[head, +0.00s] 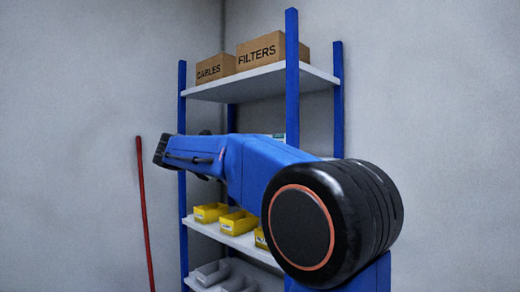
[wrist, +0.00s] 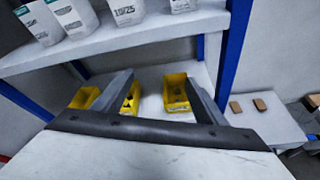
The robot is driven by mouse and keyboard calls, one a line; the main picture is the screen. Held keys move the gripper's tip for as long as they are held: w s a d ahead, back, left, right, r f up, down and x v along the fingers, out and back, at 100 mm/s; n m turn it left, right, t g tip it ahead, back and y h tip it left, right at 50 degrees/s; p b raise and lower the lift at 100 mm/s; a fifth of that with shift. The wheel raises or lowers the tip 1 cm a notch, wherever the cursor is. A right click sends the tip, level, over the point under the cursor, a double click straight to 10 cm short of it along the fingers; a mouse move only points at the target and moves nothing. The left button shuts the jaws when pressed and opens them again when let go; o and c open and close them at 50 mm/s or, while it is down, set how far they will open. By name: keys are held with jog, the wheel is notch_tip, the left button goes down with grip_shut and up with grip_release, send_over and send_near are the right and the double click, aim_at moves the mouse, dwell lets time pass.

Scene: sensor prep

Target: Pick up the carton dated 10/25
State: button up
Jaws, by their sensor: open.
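The carton dated 10/25 (wrist: 127,11) is white with a green band and stands on a white shelf at the top of the wrist view, its upper part cut off. Two similar white cartons stand to its left, a middle one (wrist: 75,16) and a left one (wrist: 38,22); their dates are cut off or unclear. My gripper (wrist: 160,77) is open and empty, its fingers apart below the shelf edge, not touching any carton. In the head view my arm hides most of the carton shelf and I cannot make out the fingers.
Yellow bins (wrist: 176,92) stand on the shelf below, behind my fingers; they also show in the head view (head: 238,222). Blue posts (wrist: 234,50) flank the shelves. Boxes marked CABLES (head: 215,68) and FILTERS (head: 262,55) sit on top. A red pole (head: 145,210) leans left.

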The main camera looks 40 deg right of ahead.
jog(key=w+d+r+n+g+h, duration=0.2)
jog(key=w+d+r+n+h, duration=0.15)
jog(key=w+r, duration=0.55)
jog(key=shift+m+h, duration=0.25)
jog(key=shift+m, duration=0.1)
jog(key=d, duration=1.1)
jog(key=shift+s+d+r, duration=0.25)
jog(key=shift+s+r, duration=0.1)
jog(key=shift+d+r, duration=0.1)
jog(key=shift+d, duration=2.75)
jog(key=c, duration=1.2)
